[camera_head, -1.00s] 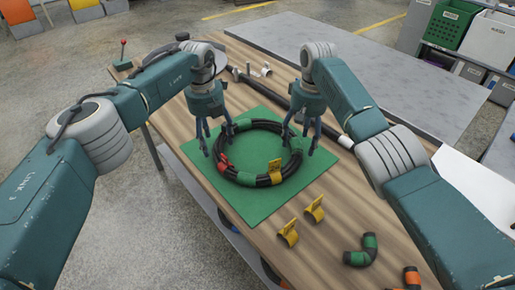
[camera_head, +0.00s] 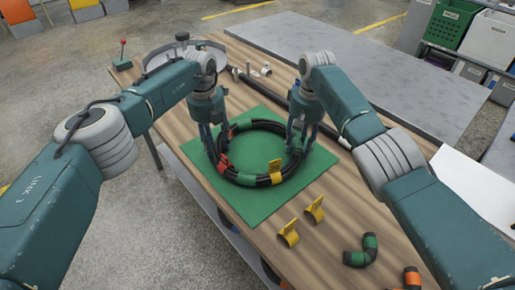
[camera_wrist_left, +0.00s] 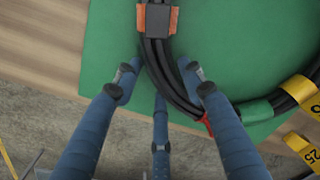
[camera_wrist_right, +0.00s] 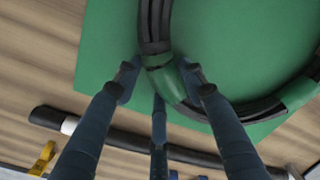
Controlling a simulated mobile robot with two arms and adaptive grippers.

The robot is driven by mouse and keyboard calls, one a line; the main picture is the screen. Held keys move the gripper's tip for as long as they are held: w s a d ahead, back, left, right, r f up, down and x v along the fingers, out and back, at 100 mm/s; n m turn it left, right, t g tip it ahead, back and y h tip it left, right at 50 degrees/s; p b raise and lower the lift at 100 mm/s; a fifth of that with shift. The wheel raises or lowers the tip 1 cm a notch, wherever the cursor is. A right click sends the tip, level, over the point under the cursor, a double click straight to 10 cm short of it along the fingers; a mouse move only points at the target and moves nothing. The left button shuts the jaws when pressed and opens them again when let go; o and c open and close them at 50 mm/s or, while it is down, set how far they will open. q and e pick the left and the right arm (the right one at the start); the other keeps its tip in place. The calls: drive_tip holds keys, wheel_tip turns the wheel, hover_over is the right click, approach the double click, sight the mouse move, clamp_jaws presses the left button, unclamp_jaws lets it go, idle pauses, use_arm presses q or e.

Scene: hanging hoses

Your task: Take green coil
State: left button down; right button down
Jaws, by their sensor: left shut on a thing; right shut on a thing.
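A coil of black hose (camera_head: 246,181) with green bands, a red tie and a yellow tag lies on a green mat (camera_head: 262,210) on the wooden table. My left gripper (camera_head: 216,160) is shut on the coil's left side. In the left wrist view its fingers (camera_wrist_left: 160,80) stand around the black hose (camera_wrist_left: 158,60), between an orange band and the red tie. My right gripper (camera_head: 298,150) is shut on the coil's right side. In the right wrist view its fingers (camera_wrist_right: 160,78) close around the hose at a green band (camera_wrist_right: 163,62).
Two yellow tags (camera_head: 289,233) (camera_head: 314,208), a short green-banded hose piece (camera_head: 362,250) and an orange-banded piece (camera_head: 411,279) lie near the front. A long black tube (camera_head: 325,128) lies right of the mat. A grey table (camera_head: 350,70) stands beyond.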

use_arm(q)
drive_tip(key=shift+w+r, duration=0.1)
drive_tip(key=shift+r, duration=0.1)
use_arm(e)
drive_tip(key=shift+w+r, duration=0.1)
drive_tip(key=shift+r, duration=0.1)
